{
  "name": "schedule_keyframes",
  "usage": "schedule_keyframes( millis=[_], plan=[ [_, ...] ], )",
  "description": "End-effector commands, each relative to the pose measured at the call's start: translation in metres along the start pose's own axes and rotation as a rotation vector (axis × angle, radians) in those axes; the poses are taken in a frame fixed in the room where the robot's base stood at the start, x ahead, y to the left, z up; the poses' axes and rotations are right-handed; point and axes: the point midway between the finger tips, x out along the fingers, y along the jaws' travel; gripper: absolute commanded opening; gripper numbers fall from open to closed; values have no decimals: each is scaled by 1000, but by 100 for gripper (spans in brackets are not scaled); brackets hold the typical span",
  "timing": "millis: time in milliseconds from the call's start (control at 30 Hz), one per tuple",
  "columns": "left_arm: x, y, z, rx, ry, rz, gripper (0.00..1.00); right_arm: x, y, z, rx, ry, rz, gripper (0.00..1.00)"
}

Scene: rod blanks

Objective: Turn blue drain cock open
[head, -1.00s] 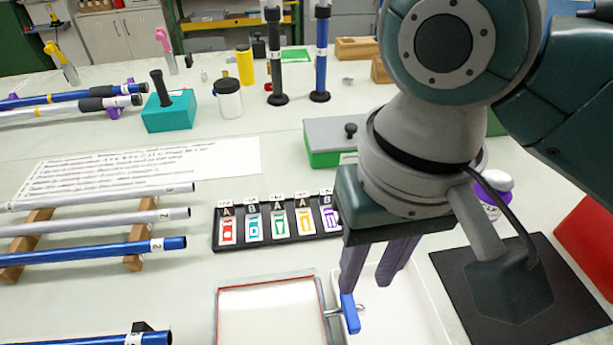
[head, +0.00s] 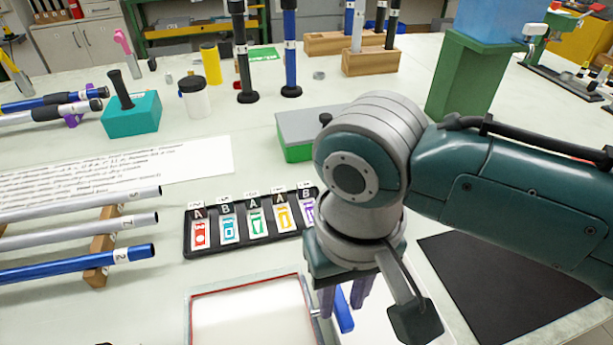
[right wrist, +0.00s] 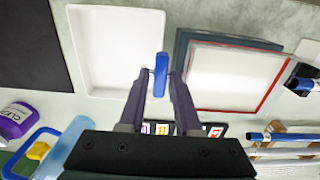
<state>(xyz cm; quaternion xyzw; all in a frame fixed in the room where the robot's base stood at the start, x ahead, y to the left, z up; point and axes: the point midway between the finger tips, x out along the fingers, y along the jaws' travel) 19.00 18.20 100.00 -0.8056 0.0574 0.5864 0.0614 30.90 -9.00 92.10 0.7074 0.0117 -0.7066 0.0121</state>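The blue drain cock (head: 343,314) is a small blue lever at the right side of a red-rimmed tray (head: 190,318). In the right wrist view the blue lever (right wrist: 160,75) stands lengthwise between the fingertips, and the tray (right wrist: 233,106) is to its right. My right gripper (head: 343,298) points down at the lever, one finger on each side. In the wrist view its fingertips (right wrist: 159,74) are apart, with a narrow gap on the left of the lever; contact on the right is unclear. My left gripper is not in view.
A white basin (right wrist: 117,20) lies beside the cock. A black rack of lettered cards (head: 250,238) stands behind the tray. Rods on wooden rests (head: 95,262) lie at left. A black mat (head: 480,290) lies at right, and a green box (head: 297,152) stands behind my arm.

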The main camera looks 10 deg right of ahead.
Motion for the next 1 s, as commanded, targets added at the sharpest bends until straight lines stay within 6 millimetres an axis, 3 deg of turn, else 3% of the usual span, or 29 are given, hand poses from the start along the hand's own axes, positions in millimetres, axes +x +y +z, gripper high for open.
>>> schedule_keyframes(
  millis=[167,433,1000],
  plan=[
    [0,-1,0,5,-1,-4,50,0,0,0,-1,0,0,31],
    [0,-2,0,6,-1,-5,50,0,0,0,-1,-1,0,1],
    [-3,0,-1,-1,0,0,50,-1,0,0,-22,-2,1,0]
  ],
)
